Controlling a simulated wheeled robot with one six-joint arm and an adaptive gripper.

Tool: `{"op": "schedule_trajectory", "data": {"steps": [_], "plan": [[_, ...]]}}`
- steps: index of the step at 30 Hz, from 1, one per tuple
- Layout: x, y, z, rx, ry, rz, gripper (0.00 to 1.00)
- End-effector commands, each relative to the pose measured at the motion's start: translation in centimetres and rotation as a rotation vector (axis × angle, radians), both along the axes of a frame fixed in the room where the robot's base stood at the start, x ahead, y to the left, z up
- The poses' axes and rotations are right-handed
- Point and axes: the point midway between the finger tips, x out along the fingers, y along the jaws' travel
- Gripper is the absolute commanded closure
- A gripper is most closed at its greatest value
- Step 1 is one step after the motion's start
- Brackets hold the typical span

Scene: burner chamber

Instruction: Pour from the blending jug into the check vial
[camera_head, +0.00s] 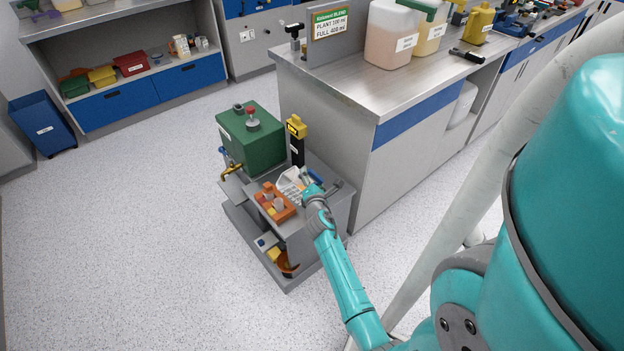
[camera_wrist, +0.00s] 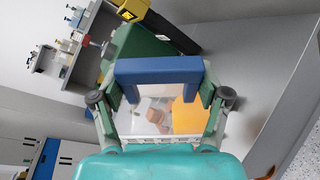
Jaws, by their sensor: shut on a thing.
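The blending jug (camera_head: 290,183) is a pale, clear-walled vessel with a blue handle (camera_wrist: 157,70). My gripper (camera_head: 311,184) is shut on that handle, with one finger at each side of it in the wrist view (camera_wrist: 156,82). The jug is over the cart top, close to the right of an orange rack (camera_head: 272,204), and looks tilted. The rack holds small pale vials or stoppers (camera_head: 279,204); I cannot tell which is the check vial. Through the jug in the wrist view I see orange and brownish shapes. The liquid level and jug mouth are unclear.
A green tank (camera_head: 251,138) with a brass tap stands on the grey cart (camera_head: 240,190) behind the rack. A yellow-and-black post (camera_head: 297,140) rises behind the jug. A steel counter (camera_head: 385,85) with large jugs stands close by.

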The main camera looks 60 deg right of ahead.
Motion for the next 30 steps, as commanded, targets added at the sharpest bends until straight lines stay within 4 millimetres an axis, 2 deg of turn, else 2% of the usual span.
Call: {"op": "schedule_trajectory", "data": {"steps": [30], "plan": [[0.61, 0.22, 0.6, -0.041, 0.105, 0.002, 0.95]]}}
